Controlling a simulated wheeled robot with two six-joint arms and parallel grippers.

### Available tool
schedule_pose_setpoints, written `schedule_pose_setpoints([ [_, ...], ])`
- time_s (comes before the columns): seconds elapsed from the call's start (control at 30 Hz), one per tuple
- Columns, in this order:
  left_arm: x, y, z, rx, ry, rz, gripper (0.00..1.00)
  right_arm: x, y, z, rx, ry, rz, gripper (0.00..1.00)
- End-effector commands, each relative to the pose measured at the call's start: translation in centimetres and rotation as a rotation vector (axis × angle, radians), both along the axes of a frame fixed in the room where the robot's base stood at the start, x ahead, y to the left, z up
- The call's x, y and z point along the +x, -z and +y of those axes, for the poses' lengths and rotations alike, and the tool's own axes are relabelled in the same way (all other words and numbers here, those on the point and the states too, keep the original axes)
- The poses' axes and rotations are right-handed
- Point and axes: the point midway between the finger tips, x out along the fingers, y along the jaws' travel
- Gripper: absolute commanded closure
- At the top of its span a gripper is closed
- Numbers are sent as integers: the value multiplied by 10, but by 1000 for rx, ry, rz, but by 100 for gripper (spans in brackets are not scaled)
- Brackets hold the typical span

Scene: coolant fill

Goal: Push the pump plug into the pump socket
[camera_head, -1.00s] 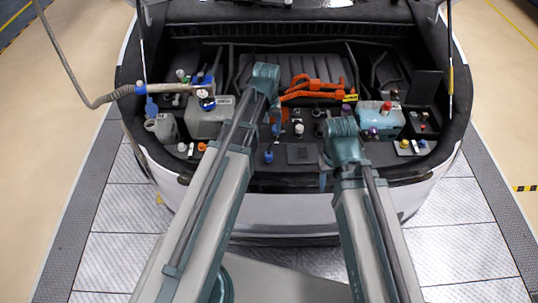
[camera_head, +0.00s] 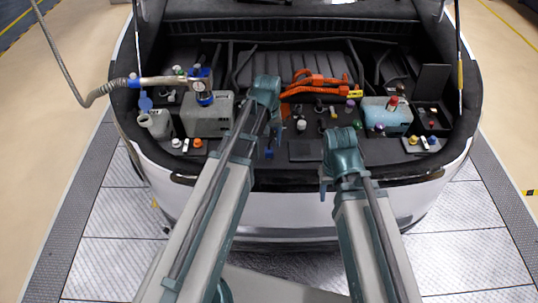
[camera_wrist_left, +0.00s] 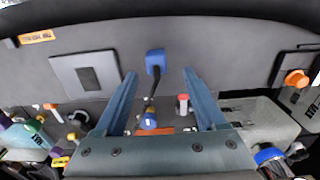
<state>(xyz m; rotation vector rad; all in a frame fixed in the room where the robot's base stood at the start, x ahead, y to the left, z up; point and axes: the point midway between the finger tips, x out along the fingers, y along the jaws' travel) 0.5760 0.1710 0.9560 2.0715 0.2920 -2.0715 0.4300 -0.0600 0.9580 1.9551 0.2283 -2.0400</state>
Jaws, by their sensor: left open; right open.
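A blue block-shaped connector (camera_wrist_left: 155,62) shows in the left wrist view, near the line between my left fingertips. A black cable runs from it to a blue round fitting (camera_wrist_left: 149,120). I cannot tell for certain which is the pump plug and which the socket. In the head view the blue block (camera_head: 268,153) sits near the bay's front edge. My left gripper (camera_wrist_left: 160,74) is open, with one finger either side of the cable and no visible grip; it also shows in the head view (camera_head: 274,125), fingers mostly hidden. My right gripper (camera_head: 325,183) is open and apart, near the front edge.
Orange cables (camera_head: 315,84) lie behind the grippers. A grey tank (camera_head: 208,118) with a hose nozzle (camera_head: 165,81) stands left, and a pale blue tank (camera_head: 386,117) right. A flat dark plate (camera_head: 305,151) lies beside the blue block. The car's front edge borders the bay.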

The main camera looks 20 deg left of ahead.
Motion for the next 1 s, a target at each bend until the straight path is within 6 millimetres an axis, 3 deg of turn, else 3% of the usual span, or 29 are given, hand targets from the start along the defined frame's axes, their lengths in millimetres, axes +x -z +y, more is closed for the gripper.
schedule_pose_setpoints([
  [0.43,-3,49,-6,0,0,0,28,0,49,0,0,0,0,50],
  [0.77,-3,51,-6,0,0,0,28,0,51,0,0,0,0,50],
  [1.0,-3,51,-6,0,0,0,71,0,51,0,0,0,0,50],
])
